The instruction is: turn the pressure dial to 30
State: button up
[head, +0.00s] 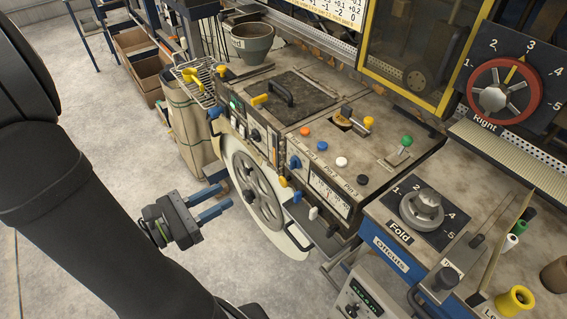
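My gripper (227,195) has two blue-tipped fingers with a clear gap between them. It is open and empty, left of the machine and in front of the large grey handwheel (252,188), apart from the panel in this picture. No label reading "pressure" is legible. The machine's front panel has a blue knob (295,162) beside a white scale (329,192), whose marks are too small to read. A dark knob (255,134) is further left on the panel. I cannot tell which of these is the pressure dial.
A grey "Fold" dial (422,207) and a red-ringed "Right" dial (503,91) are on the right, both with low numbers. Several coloured buttons and levers stand on the machine top. A wire basket (196,82) sits behind.

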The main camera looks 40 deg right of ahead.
send_near(290, 161)
jog(key=shift+d+f, duration=0.1)
jog(key=shift+d, duration=4.05)
jog(key=shift+c, duration=0.4)
grip_shut()
